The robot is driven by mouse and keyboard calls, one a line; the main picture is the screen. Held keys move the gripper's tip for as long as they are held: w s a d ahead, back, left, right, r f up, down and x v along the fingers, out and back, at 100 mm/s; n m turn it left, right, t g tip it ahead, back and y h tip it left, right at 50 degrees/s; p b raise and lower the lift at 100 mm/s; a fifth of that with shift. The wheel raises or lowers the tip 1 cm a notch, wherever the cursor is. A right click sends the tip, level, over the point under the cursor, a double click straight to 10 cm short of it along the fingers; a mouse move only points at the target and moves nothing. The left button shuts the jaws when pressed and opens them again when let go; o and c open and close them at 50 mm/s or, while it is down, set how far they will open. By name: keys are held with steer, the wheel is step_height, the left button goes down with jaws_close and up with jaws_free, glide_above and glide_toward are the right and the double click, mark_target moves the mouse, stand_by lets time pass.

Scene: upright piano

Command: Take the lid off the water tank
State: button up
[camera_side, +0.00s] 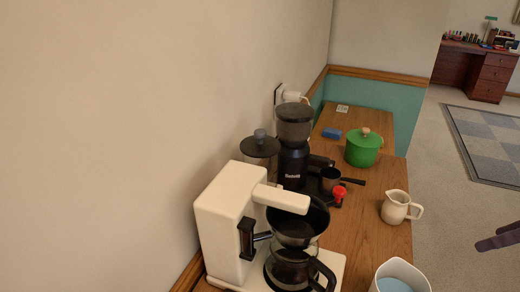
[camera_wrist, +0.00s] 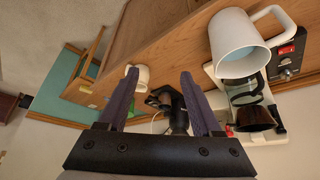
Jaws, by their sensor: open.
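A round dark lid with a grey knob (camera_side: 260,146) shows in the side view, just behind the white coffee maker (camera_side: 222,207). The tank below the lid is mostly hidden by the coffee maker's body, so I cannot tell how the lid sits on it. The coffee maker also shows at the right of the wrist view (camera_wrist: 282,136), where I cannot make out the lid. My gripper (camera_wrist: 160,74) is open and empty in the wrist view. Only its dark purple fingers (camera_side: 497,239) show at the right edge of the side view, well away from the lid.
A white jug with bluish contents (camera_side: 380,277) stands in front, near the coffee maker. A black grinder (camera_side: 292,160) stands close behind the lid. A cream pitcher (camera_side: 396,209), green pot (camera_side: 361,152) and red-topped item (camera_side: 339,194) are on the wooden counter (camera_side: 350,235). The wall is close left.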

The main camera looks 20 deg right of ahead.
steer(key=w+a+r+n+t+y, duration=0.1)
steer(key=w+a+r, duration=0.3)
steer(key=w+r, duration=0.7)
steer(key=w+a+r+n, duration=0.1)
steer(key=w+a+r, duration=0.4)
steer(key=w+r, duration=0.6)
steer(key=n+g+y, duration=0.1)
steer(key=n, duration=0.2)
glide_above(261, 131)
steer(key=s+d, duration=0.2)
steer(key=s, duration=0.2)
step_height(261, 131, down, 9)
steer(key=shift+a+x, duration=0.2)
steer(key=shift+x, duration=1.45)
steer(key=shift+a+x, duration=0.2)
steer(key=shift+x, duration=1.45)
steer(key=shift+w+r, duration=0.1)
